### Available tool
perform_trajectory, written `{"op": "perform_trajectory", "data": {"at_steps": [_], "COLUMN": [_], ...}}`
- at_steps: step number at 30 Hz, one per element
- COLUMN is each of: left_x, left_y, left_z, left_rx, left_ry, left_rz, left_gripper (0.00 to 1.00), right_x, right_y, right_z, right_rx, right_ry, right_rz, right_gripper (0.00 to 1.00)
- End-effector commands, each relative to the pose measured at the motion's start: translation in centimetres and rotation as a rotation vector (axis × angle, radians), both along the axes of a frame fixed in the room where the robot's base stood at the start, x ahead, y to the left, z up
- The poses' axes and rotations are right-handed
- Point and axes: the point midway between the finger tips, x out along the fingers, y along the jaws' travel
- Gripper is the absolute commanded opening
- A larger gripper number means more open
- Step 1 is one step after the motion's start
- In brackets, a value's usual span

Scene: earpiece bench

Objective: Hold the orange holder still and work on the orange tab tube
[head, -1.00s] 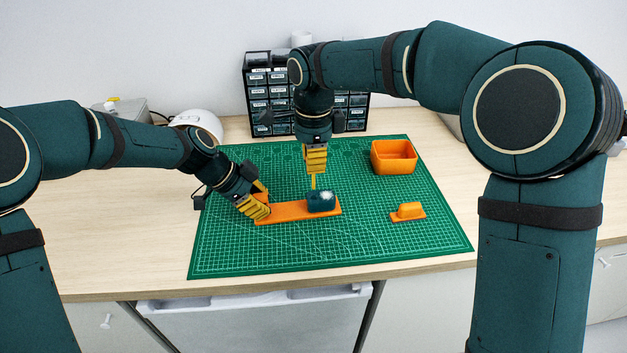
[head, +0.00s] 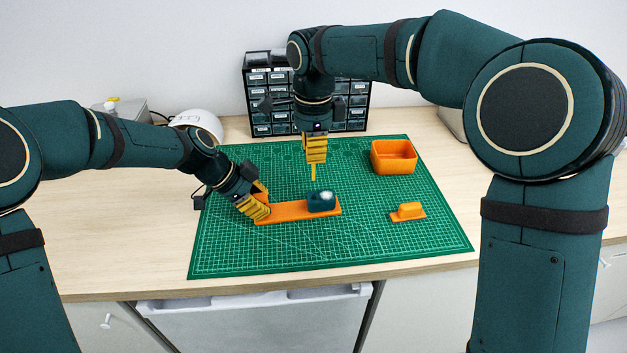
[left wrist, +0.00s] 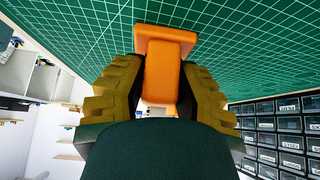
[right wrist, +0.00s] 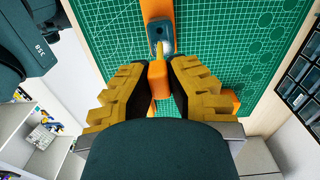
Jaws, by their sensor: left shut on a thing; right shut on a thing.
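The flat orange holder (head: 285,212) lies on the green mat with a dark teal block (head: 318,204) on its right end. The block has a pale spot on top. My left gripper (head: 258,203) is shut on the raised orange grip at the holder's left end, seen between the fingers in the left wrist view (left wrist: 162,75). My right gripper (head: 315,160) is shut on an orange-handled piece (right wrist: 158,80) with a thin yellow tip (head: 313,173). The tip points down, just above and behind the block. I cannot tell whether this piece is the orange tab tube.
An orange open bin (head: 394,157) stands at the mat's back right. A small orange block on a base (head: 408,211) sits to the right of the holder. A drawer cabinet (head: 352,112) stands behind the mat. The mat's front is clear.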

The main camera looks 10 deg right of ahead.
Motion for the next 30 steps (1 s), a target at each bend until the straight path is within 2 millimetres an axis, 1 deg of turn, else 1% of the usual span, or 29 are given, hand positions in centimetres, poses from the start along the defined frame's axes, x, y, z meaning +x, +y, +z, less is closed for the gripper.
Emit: {"op": "perform_trajectory", "data": {"at_steps": [2,3,4,5,13,17,20,30], "left_x": [-0.1,-0.1,-0.1,-0.1,0.0,0.0,0.0,-0.3], "left_y": [0.1,0.1,0.1,0.1,0.0,0.4,1.2,5.1], "left_z": [-0.3,-0.3,-0.3,-0.3,-0.1,0.6,1.7,7.3], "left_rx": [0.003,0.003,0.003,0.002,0.001,0.0,0.0,0.0], "left_ry": [0.005,0.005,0.005,0.004,0.001,-0.001,-0.002,-0.003], "left_rz": [-0.001,-0.001,-0.001,0.0,0.0,0.001,0.002,0.003], "left_gripper": [0.0,0.46,0.56,0.59,0.59,0.59,0.59,0.59], "right_x": [0.0,0.0,0.0,0.0,0.0,0.0,0.0,0.0], "right_y": [0.0,0.0,0.0,0.0,0.0,0.0,0.0,0.0], "right_z": [0.0,0.0,0.0,0.0,0.0,0.0,0.0,0.0], "right_rx": [0.0,0.0,0.0,0.0,0.0,0.0,0.0,0.0], "right_ry": [0.0,0.0,0.0,0.0,0.0,0.0,0.0,0.0], "right_rz": [0.0,0.0,0.0,0.0,0.0,0.0,0.0,0.0], "right_gripper": [0.0,0.0,0.0,0.0,0.0,0.0,0.0,0.0]}}
